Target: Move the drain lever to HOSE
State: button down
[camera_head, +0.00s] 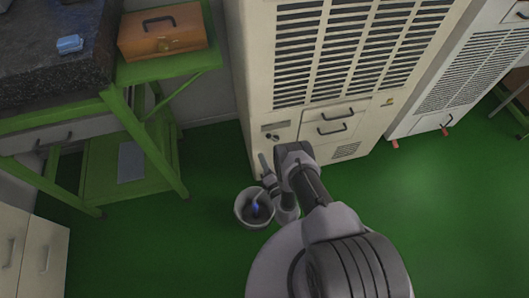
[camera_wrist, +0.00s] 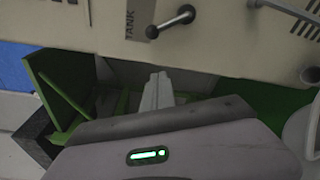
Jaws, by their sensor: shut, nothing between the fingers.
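The drain lever (camera_wrist: 170,22) is a short metal bar with dark ends on the cream cabinet panel, at the top of the wrist view. The word TANK (camera_wrist: 129,20) is printed beside it on the left. No HOSE label is readable. In the head view the lever shows as a small dark shape (camera_head: 272,136) low on the cabinet front. My gripper (camera_wrist: 160,78) is shut and empty, with its fingertips just below the lever in the wrist picture and apart from it. In the head view my gripper (camera_head: 264,164) is in front of the cabinet, partly behind my arm.
A pale bucket (camera_head: 240,209) with a bluish glint inside stands on the green floor below my gripper. A green bench (camera_head: 150,72) with an orange toolbox (camera_head: 160,32) stands at left. Two drawer handles (camera_head: 331,129) are right of the lever. Floor at right is open.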

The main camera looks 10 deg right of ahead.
aim_at(261, 134)
jog(key=w+b, duration=0.1)
jog(key=w, duration=0.1)
jog(key=w+b, duration=0.1)
jog(key=w, duration=0.2)
jog(key=w+a+b, duration=0.1)
jog(key=w, duration=0.1)
jog(key=shift+w+f, duration=0.3)
jog(key=shift+f, duration=0.1)
jog(key=d+r, duration=0.1)
jog(key=d, duration=0.2)
jog(key=shift+r, duration=0.35)
jog(key=shift+s+d+r, duration=0.1)
jog(key=shift+d+r, duration=0.05)
jog(key=shift+d, duration=0.1)
